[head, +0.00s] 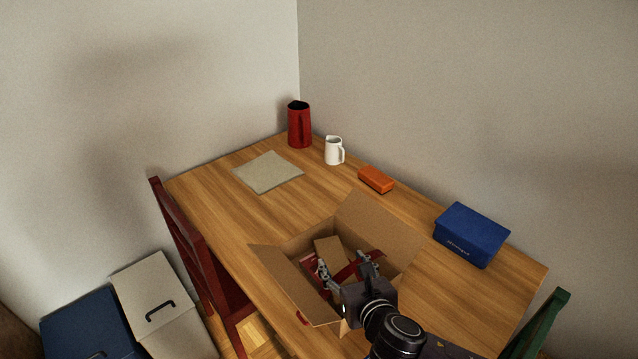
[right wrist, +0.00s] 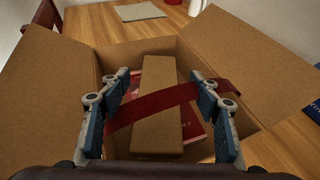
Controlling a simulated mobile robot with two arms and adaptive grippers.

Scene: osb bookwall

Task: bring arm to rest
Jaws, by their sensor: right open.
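My right gripper (head: 344,266) is open over the open cardboard box (head: 285,272) on the table. In the right wrist view its two fingers (right wrist: 160,88) stand wide apart above the box's contents. Inside lie a brown carton (right wrist: 160,115), a flat red item (right wrist: 195,130) partly under it, and a dark red strip (right wrist: 155,103) lying across the carton. The strip crosses the space between the fingers; I cannot tell whether it touches them. My left gripper is not in view.
The wooden table (head: 225,205) also holds a blue box (head: 470,235), an orange block (head: 376,179), a white mug (head: 333,151), a red pitcher (head: 299,125) and a grey-green mat (head: 268,172). A red chair (head: 190,240) and green chair (head: 540,325) flank it. Bins (head: 150,295) stand lower left.

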